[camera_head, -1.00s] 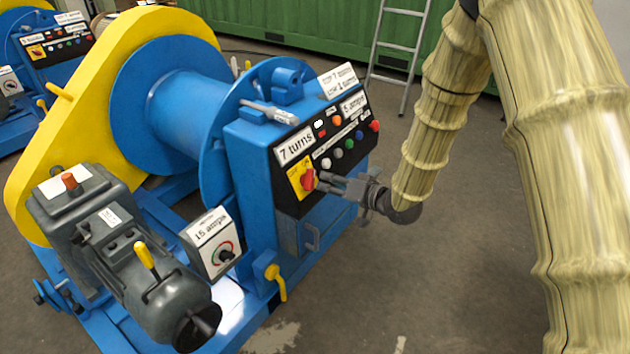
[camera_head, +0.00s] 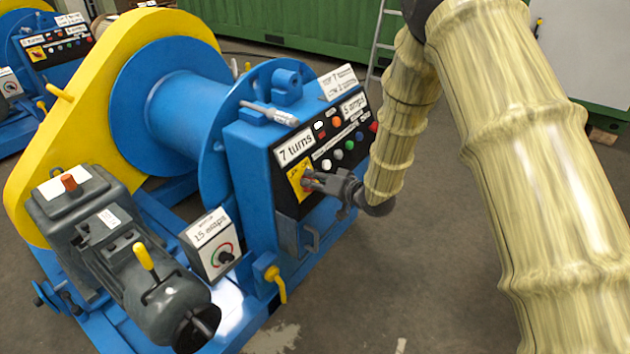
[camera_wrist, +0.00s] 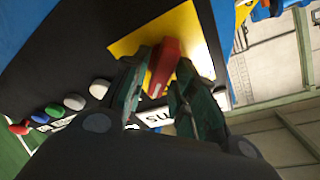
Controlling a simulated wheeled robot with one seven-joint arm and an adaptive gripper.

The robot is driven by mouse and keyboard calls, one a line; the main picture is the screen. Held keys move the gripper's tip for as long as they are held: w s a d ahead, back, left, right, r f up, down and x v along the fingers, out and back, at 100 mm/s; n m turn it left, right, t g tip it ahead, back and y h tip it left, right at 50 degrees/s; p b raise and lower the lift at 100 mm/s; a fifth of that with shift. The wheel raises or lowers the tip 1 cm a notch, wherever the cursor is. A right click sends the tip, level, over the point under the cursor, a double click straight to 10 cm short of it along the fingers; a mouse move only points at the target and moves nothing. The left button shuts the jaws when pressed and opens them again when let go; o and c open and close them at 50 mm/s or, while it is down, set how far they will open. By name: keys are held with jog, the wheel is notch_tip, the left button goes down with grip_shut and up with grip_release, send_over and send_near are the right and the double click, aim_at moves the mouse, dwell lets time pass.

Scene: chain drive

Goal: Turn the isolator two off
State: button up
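The red isolator knob (camera_wrist: 164,66) sits on a yellow plate (camera_wrist: 205,40) on the black control panel of the near blue winch. In the head view the yellow plate (camera_head: 297,181) is at the panel's lower left, and my gripper (camera_head: 312,181) covers most of the knob. In the wrist view my gripper (camera_wrist: 163,82) has one finger on each side of the knob. The left finger overlaps the knob's edge; a narrow gap shows by the right finger. The fingers look open around the knob; firm contact cannot be seen. No number two is readable on the isolator.
Several coloured buttons (camera_head: 350,144) sit beside the isolator on the panel. A handle (camera_head: 310,240) juts out below. A grey box with a dial (camera_head: 212,243) and a grey motor (camera_head: 125,255) stand left. A second winch (camera_head: 60,48) is behind. Floor at right is clear.

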grip_shut()
jog(key=shift+n, duration=0.3)
jog(key=n, duration=0.3)
jog(key=shift+n+y, duration=0.3)
jog(key=shift+y, duration=0.1)
jog(key=n+g+y, duration=0.1)
jog(key=n, duration=0.4)
jog(key=n+g, duration=0.1)
jog(key=n, duration=0.4)
jog(key=shift+s+a+n+y, duration=0.1)
jog(key=shift+n+y, duration=0.2)
jog(key=n+g, duration=0.1)
jog(key=n, duration=0.4)
jog(key=shift+s+g+b, duration=0.1)
jog(key=shift+g+b, duration=0.2)
jog(key=shift+g, duration=0.1)
jog(key=shift+n, duration=0.4)
